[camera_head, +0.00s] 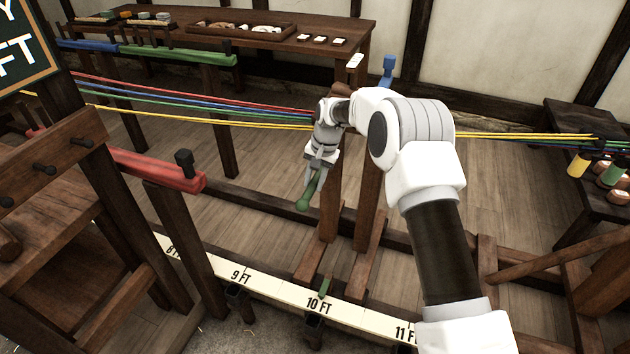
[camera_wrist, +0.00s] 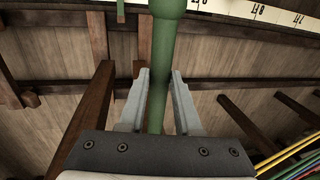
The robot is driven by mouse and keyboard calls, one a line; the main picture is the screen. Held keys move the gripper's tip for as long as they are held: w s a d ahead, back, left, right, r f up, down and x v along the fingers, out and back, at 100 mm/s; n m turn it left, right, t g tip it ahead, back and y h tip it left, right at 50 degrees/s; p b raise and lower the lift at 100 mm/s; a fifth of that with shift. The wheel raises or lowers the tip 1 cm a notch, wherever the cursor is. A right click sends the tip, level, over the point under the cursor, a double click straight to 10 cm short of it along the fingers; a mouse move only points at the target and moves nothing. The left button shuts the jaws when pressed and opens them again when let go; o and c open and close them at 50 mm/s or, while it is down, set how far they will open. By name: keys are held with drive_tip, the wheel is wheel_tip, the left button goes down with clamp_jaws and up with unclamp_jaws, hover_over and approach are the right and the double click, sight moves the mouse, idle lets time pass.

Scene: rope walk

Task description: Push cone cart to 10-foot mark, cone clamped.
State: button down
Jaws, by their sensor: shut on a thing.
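My gripper (camera_head: 318,166) is shut on the green handle (camera_head: 307,194) of the cone cart (camera_head: 331,215), a dark wooden frame. In the wrist view the handle (camera_wrist: 161,60) runs between the two fingers (camera_wrist: 158,100). The cart's green pointer (camera_head: 324,287) hangs over the ruler strip (camera_head: 268,289), just above the 10 FT label (camera_head: 318,306). A brown rounded piece, perhaps the cone (camera_head: 341,90), shows partly behind my arm. A blue lever, perhaps the clamp (camera_head: 388,69), stands upright on the cart's top; whether it is clamped I cannot tell.
Red, blue, green and yellow strands (camera_head: 205,108) run to the cart from the left; strands continue right to spools (camera_head: 578,163). A red rail (camera_head: 160,170) and wooden stand (camera_head: 50,200) are at left. A table with trays (camera_head: 340,40) stands behind. Floor rails (camera_head: 225,197) border the track.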

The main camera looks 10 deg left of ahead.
drive_tip(key=c, duration=0.6)
unclamp_jaws()
drive_tip(key=d+r+p, duration=0.1)
drive_tip(key=r, duration=0.4)
drive_tip(key=d+r+p, duration=0.1)
drive_tip(key=r, duration=0.5)
drive_tip(key=d+r+p, duration=0.1)
drive_tip(key=r, duration=0.5)
drive_tip(key=shift+s+d+r, duration=0.1)
drive_tip(key=shift+s+d, duration=0.05)
drive_tip(key=shift+s, duration=0.15)
